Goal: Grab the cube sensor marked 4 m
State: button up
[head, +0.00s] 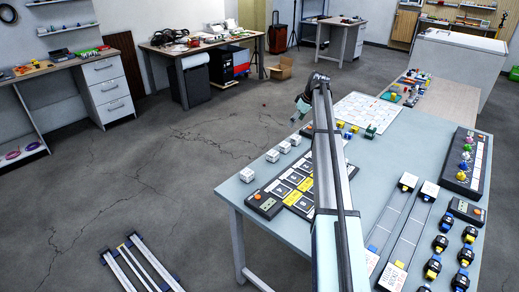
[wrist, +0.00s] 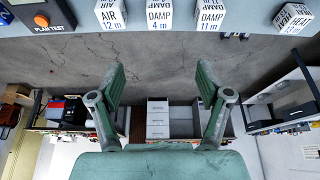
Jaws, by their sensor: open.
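The white cube sensor marked DAMP 4 m (wrist: 160,15) sits at the top edge of the wrist view, partly cut off. It is between a cube marked AIR 12 m (wrist: 111,14) and one marked DAMP 11 m (wrist: 210,15). A cube marked HEAT 13 m (wrist: 291,19) is further right. In the head view, several white cubes stand in a row along the table's left edge, such as this one (head: 272,155); their labels are too small to read. My gripper (wrist: 161,73) is open and empty, its fingers apart from every cube. It also shows in the head view (head: 299,112).
A black panel with several marked pads (head: 293,196) lies beside the cube row on the blue-grey table (head: 233,198). A PLAN TEST box (wrist: 47,16) is near the AIR cube. Two rail tracks (head: 397,222) and several dark-and-yellow devices (head: 440,243) occupy the right side. Floor lies left.

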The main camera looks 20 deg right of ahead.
jog(key=p, duration=0.3)
send_over(285, 144)
jog(key=s+d, duration=0.1)
notch_tip(285, 144, down, 10)
jog(key=shift+s+d+f, duration=0.1)
jog(key=shift+s, duration=0.05)
jog(key=shift+s+p+x, duration=0.15)
jog(key=shift+p+x, duration=0.4)
jog(key=shift+x, duration=0.95)
jog(key=shift+s+p+x, duration=0.15)
jog(key=shift+p+x, duration=0.4)
jog(key=shift+x, duration=1)
jog(key=shift+f, duration=0.1)
jog(key=c, duration=1.2)
